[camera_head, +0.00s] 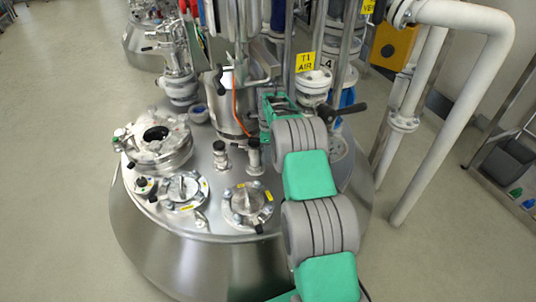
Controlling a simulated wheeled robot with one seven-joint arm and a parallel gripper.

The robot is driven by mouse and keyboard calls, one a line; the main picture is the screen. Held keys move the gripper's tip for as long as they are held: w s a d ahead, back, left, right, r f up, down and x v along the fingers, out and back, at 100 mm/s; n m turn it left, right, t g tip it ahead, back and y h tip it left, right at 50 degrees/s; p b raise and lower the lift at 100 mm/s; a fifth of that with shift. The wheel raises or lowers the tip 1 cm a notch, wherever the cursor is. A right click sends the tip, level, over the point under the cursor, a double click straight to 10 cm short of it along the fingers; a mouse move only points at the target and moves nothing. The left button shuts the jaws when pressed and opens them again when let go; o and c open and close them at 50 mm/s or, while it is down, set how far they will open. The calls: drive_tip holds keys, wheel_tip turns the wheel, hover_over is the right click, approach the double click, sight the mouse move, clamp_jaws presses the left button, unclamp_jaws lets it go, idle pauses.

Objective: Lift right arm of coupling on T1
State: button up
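The large steel vessel (190,265) fills the middle of the head view, with several fittings on its domed lid. A yellow tag reading "T1 AIR" (305,61) hangs above a white flanged fitting (314,82). A black lever handle (346,109) sticks out to the right below that fitting. I cannot single out the coupling or its right arm; my arm covers part of this area. My green and grey arm reaches up from the lower right. My gripper (272,104) is at its far end, left of the white fitting, too small and partly hidden to show its fingers.
Upright pipes crowd the space behind my gripper. A thick white pipe (450,110) stands at right. The floor (60,150) at left is clear.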

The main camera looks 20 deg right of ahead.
drive_tip(key=shift+c, duration=0.4)
clamp_jaws()
drive_tip(key=shift+r, duration=0.1)
